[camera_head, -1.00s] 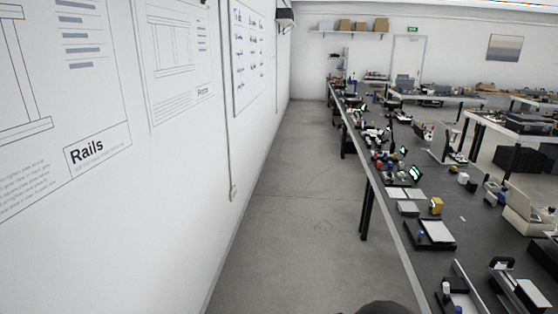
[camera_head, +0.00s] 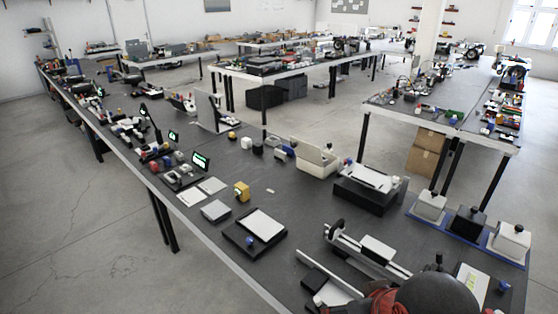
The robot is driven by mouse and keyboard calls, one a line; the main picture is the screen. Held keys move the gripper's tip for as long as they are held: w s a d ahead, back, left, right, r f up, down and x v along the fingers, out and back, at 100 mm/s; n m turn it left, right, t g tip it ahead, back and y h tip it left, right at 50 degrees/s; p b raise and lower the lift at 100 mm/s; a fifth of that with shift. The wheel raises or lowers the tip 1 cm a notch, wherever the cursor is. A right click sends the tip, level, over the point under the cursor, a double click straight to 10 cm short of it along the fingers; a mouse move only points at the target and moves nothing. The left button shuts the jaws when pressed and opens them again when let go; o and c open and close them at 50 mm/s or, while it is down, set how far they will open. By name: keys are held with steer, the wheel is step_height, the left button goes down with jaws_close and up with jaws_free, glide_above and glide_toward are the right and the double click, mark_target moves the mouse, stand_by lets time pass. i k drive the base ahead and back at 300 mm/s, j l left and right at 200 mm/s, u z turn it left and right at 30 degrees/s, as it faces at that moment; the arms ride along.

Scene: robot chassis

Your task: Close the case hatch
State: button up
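A cream-coloured case (camera_head: 318,166) stands on the dark workbench, a little right of the middle of the picture. It looks open, with a pale panel tilted up on it that seems to be its hatch. It is too small to make out the hinge or the exact angle. My gripper's fingers are not in view. A dark rounded part and a red part at the lower right edge seem to belong to my arm, well in front of the case and not touching it.
The workbench (camera_head: 240,180) holds many items. A black box with a white top (camera_head: 366,187) stands right of the case. A yellow block (camera_head: 241,191) and a black tray (camera_head: 233,238) lie nearer left. Lidded containers (camera_head: 509,243) stand far right. Open floor (camera_head: 80,225) lies left.

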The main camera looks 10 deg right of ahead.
mark_target(309, 152)
steer(key=i+z, duration=0.15)
steer(key=z, duration=0.2)
steer(key=i+z, duration=0.15)
steer(key=z, duration=0.2)
steer(key=i+j+z, duration=0.15)
steer(key=j+z, duration=0.3)
steer(key=i+j+z, duration=0.1)
steer(key=j+z, duration=0.75)
steer(key=j, duration=0.7)
steer(key=k+j+z, duration=0.1)
steer(key=j, duration=0.6)
steer(key=k+j, duration=0.1)
steer(key=j, duration=0.6)
steer(key=z, duration=0.05)
